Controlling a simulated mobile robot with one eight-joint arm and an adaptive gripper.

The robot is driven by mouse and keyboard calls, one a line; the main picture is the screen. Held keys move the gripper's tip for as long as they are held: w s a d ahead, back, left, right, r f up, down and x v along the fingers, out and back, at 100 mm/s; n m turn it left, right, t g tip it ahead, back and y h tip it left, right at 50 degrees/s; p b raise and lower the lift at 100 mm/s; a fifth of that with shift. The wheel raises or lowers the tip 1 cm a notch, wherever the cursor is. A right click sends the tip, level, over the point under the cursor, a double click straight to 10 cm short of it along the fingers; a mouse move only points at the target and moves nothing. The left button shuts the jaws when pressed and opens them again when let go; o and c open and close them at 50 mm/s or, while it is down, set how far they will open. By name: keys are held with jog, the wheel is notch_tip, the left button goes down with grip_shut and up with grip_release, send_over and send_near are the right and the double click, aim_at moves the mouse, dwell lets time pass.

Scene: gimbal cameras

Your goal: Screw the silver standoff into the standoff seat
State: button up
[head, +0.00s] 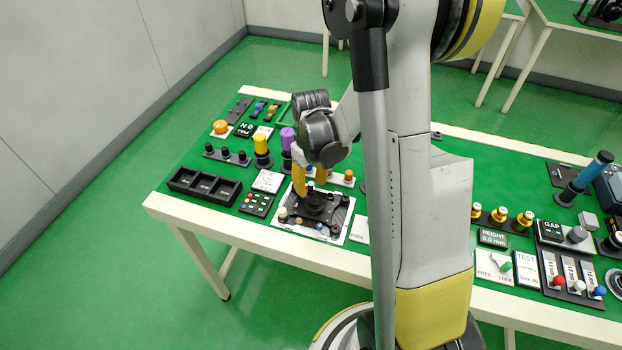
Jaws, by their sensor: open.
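My gripper (311,186) has yellow fingers spread apart, pointing down over a black fixture (330,222) on a white plate (350,236). A dark round part (313,203) stands on the fixture just below the fingers. I cannot tell whether anything lies between the fingertips. A small pale cylinder (283,213) stands at the fixture's left corner, apart from the gripper. At this size I cannot tell which small part is the silver standoff or which is the standoff seat. My gripper and arm hide part of the fixture's far side.
A black compartment tray (204,187) lies left of the fixture. A small keypad (257,204) is beside the plate. Knobs and switches crowd the table's right half; my arm hides its middle.

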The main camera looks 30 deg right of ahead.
grip_shut()
jog(key=shift+f+m+b, duration=0.1)
jog(key=shift+m+b, duration=0.35)
jog(key=shift+m, duration=1.85)
jog(key=m+b, duration=0.1)
jog(key=m, duration=0.3)
jog(key=shift+m, duration=0.3)
jog(key=shift+f, duration=0.1)
